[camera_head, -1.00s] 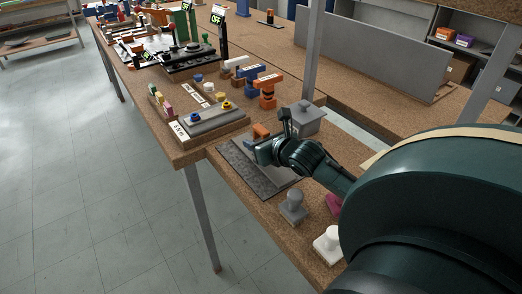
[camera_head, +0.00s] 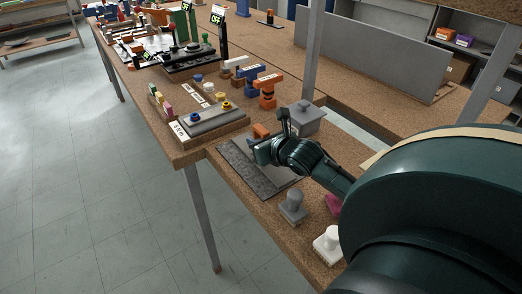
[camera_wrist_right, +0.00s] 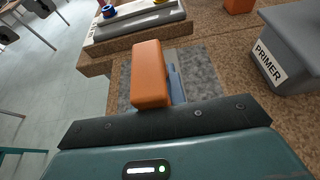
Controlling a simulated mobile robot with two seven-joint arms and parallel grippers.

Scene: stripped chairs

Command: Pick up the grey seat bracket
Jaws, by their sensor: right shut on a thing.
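My right gripper (camera_head: 264,151) is low over the dark grey mat (camera_head: 268,184) on the bench's near part. It is shut on the grey seat bracket (camera_head: 236,153), a lighter grey flat piece mostly hidden by the gripper in the head view. In the right wrist view a narrow blue-grey part (camera_wrist_right: 177,85) shows just ahead of the gripper's dark bar, beside an orange block (camera_wrist_right: 150,75). The orange block also shows behind the gripper in the head view (camera_head: 261,131). The contact between jaws and bracket is hidden. My left gripper is not in view.
A grey box marked PRIMER (camera_wrist_right: 290,50) stands close on the right. A grey stamp-like piece (camera_head: 292,207) and a white one (camera_head: 328,243) stand nearer the front. A grey tray with knobs (camera_head: 213,122) lies beyond the mat. Metal posts rise from the bench.

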